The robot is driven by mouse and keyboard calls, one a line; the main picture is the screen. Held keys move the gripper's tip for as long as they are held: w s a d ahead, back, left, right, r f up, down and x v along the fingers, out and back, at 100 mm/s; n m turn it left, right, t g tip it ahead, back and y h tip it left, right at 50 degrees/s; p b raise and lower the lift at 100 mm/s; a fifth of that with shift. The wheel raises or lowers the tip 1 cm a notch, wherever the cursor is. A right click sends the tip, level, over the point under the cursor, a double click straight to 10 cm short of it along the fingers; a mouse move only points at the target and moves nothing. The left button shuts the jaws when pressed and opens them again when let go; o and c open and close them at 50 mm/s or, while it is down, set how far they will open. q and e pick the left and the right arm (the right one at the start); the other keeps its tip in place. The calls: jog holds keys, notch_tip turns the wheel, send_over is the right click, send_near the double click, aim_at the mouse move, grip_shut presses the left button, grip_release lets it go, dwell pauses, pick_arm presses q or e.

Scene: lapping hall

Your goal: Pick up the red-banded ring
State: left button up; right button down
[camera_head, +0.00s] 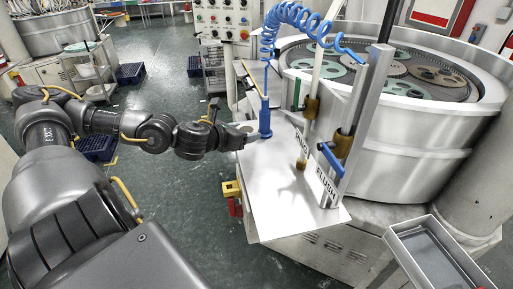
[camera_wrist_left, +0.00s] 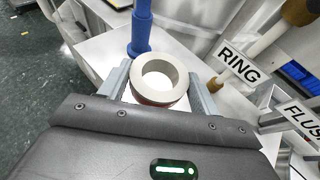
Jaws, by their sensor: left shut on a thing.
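The ring (camera_wrist_left: 160,97) is a thick pale grey ring with a dark red band low on its side, seen in the left wrist view. My left gripper (camera_wrist_left: 160,82) is shut on it, one finger on each side. In the head view my left gripper (camera_head: 247,133) is at the left edge of the metal shelf (camera_head: 275,200), beside a blue upright handle (camera_head: 265,118). The ring is too small there to make out well. I cannot tell whether it touches the shelf. My right gripper is not in view.
A coiled blue hose (camera_head: 300,17) rises above the blue handle. Posts with "RING" (camera_wrist_left: 238,65) and "FLUSH" (camera_head: 327,187) signs stand on the shelf. The round lapping machine (camera_head: 410,150) is behind. A grey tray (camera_head: 437,255) is at lower right. The shelf's front is bare.

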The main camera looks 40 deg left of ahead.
pick_arm(q)
jog(key=s+a+r+b, duration=0.1)
jog(key=a+r+b, duration=0.2)
jog(key=a, duration=0.4)
jog(key=shift+s+r, duration=0.15)
jog(key=shift+r, duration=0.05)
